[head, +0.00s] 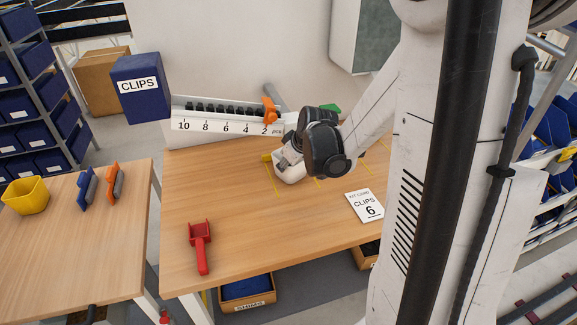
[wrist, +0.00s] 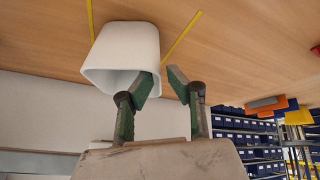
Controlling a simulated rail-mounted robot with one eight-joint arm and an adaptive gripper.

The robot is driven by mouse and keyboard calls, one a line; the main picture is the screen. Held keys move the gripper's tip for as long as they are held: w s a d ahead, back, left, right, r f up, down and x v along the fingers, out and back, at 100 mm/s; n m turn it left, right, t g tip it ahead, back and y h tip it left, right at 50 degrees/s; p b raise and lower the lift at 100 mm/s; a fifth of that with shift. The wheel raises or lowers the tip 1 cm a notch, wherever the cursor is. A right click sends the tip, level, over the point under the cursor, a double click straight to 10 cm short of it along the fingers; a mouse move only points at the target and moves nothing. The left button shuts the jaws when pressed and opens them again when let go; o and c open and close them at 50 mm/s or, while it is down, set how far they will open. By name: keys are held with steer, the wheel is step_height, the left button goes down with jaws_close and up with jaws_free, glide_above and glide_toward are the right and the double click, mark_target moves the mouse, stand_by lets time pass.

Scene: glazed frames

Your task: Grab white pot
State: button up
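The white pot (head: 291,175) stands on the wooden table in the head view, partly hidden by my wrist and gripper (head: 284,161) just above it. In the wrist view the white pot (wrist: 122,52) appears inverted, its opening towards my gripper (wrist: 161,76). The two green-grey fingers are apart. One finger reaches at the pot's opening and the other is outside its side wall, so the rim lies between them. A gap shows beside the outer finger, and I see no firm grip.
A card reading "CLIPS 6" (head: 365,205) and a red scoop (head: 201,244) lie on the table (head: 262,230). A blue CLIPS bin (head: 141,88) and a numbered rack (head: 225,119) stand behind. A yellow cup (head: 26,196) is on the left table. The table's front middle is clear.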

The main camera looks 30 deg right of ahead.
mark_target(276, 174)
steer(key=shift+x, duration=1.35)
steer(key=shift+w+x, duration=0.25)
steer(key=shift+x, duration=1.55)
steer(key=shift+w+f, duration=0.35)
steer(key=shift+f, duration=0.2)
jaws_close()
